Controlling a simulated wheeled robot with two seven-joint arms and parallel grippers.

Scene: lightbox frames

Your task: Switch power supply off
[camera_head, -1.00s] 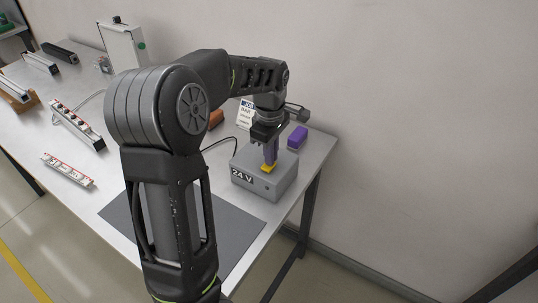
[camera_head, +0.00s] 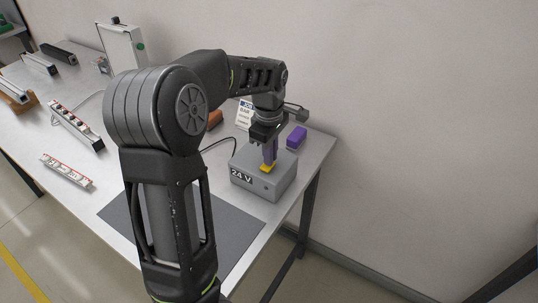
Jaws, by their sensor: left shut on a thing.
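The power supply (camera_head: 252,185) is a grey box marked "24 V" near the right end of the table. A small yellow switch piece (camera_head: 267,168) sits on its top face. The switch position cannot be read at this size. My right gripper is out of view.
A purple block (camera_head: 297,137) lies just behind the power supply, with a printed card (camera_head: 244,114) to its left. A dark mat (camera_head: 238,228) lies in front. A power strip (camera_head: 76,126) and a white-red strip (camera_head: 66,171) lie at left. My left arm covers the middle.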

